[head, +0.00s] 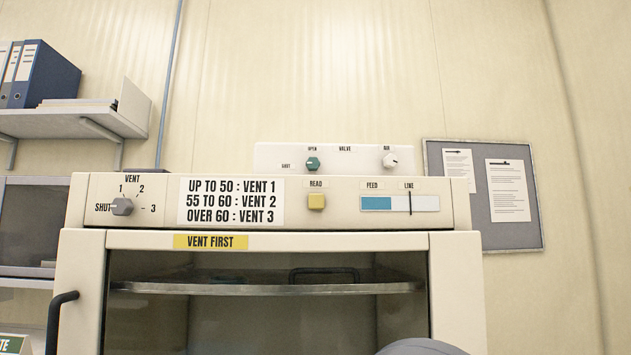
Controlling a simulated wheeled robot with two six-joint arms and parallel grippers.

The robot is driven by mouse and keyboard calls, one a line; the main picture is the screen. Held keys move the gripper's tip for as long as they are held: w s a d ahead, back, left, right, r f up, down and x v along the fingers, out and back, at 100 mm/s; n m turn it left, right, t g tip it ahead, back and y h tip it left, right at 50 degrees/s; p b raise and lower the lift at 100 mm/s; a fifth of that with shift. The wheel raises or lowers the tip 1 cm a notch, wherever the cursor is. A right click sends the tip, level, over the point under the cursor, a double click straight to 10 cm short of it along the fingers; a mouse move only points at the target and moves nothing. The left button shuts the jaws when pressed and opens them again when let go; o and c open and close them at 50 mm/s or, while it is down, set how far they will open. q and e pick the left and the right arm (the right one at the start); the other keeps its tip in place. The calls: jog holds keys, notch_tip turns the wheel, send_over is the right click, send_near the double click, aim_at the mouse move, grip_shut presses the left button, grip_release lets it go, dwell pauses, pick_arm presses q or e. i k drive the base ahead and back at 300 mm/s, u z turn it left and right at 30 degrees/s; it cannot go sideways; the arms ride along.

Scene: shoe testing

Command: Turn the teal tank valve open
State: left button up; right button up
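The teal valve knob (313,163) sits on the white valve panel (345,157) above and behind the cabinet top. "OPEN" is printed above the knob and "SHUT" to its left. The knob's pointer is too small to read with certainty. A white knob marked "AIR" (389,160) is on the same panel to the right. The tank itself is not seen. Neither of my grippers is in view. A grey rounded shape at the bottom edge right of centre seems to be part of my own arm.
The cabinet front (268,239) fills the middle, with a grey vent knob (122,206), yellow READ button (316,201) and blue FEED gauge (400,203). A black handle (58,315) sticks out at left. A shelf (70,122) with binders (42,75) and a noticeboard (483,232) flank it.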

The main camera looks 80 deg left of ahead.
aim_at(313, 163)
jog(key=u, duration=0.1)
jog(key=k, duration=1.05)
jog(key=u, duration=1.85)
jog(key=i, duration=0.5)
